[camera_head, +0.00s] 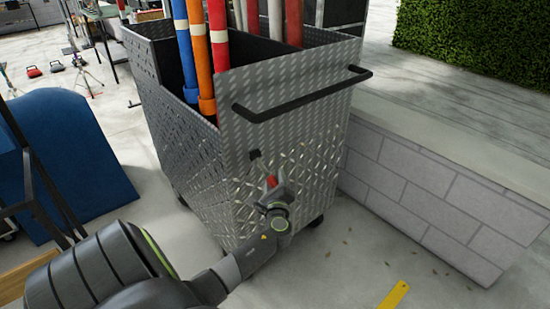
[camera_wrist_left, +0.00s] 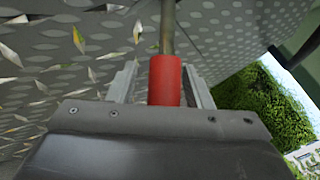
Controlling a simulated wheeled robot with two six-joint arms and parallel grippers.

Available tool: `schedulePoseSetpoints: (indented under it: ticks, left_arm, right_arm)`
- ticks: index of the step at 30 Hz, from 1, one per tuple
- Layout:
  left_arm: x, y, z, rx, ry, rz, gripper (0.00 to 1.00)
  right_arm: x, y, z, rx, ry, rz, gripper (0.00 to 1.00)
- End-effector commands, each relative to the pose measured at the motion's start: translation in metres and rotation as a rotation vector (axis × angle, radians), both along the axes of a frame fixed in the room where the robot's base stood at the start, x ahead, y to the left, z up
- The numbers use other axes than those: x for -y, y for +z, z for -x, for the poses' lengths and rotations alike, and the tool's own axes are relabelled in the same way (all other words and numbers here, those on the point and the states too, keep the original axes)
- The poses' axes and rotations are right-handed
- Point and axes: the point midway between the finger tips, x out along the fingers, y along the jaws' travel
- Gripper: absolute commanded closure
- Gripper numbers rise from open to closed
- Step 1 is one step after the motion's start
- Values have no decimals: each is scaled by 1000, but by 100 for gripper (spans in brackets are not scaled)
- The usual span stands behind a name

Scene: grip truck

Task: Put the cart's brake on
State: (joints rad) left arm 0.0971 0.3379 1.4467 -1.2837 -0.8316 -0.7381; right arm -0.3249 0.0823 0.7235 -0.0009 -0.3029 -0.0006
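The cart (camera_head: 308,125) is a tall bin of patterned metal plate with a black push handle (camera_head: 300,95) across its top. A red-gripped brake lever (camera_head: 271,181) sits low on its near face, below a small black slot. My left gripper (camera_head: 274,188) is at the lever. In the left wrist view the lever's red grip (camera_wrist_left: 165,80) lies between the two grey fingers of my left gripper (camera_wrist_left: 160,84). The fingers stand apart, with a gap on the left side and the right finger very close to the grip. My right gripper is not in view.
Blue, orange, red and white poles (camera_head: 218,38) stand in the cart. A low block wall (camera_head: 425,195) is close on the cart's right, with a hedge (camera_head: 480,35) beyond. A blue ramp-like object (camera_head: 85,150) stands left. A yellow strip (camera_head: 394,296) lies on the floor.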

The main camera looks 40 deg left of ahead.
Motion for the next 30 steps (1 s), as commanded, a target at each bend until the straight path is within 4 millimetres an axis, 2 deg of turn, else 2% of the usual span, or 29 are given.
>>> schedulePoseSetpoints:
  ticks: [8, 13, 17, 25, 30]
  left_arm:
    - [2, -1, 0, 1, -1, 5, 53]
    - [12, -2, 10, 1, -2, 8, 53]
    - [31, -4, 27, 1, -2, 11, 53]
    - [82, -6, 72, 1, 1, 11, 53]
    - [107, -6, 95, 0, 1, 9, 53]
  right_arm:
    - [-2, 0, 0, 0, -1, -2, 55]
    - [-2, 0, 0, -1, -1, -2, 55]
    - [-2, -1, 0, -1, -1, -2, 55]
    - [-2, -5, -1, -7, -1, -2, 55]
    - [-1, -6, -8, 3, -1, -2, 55]
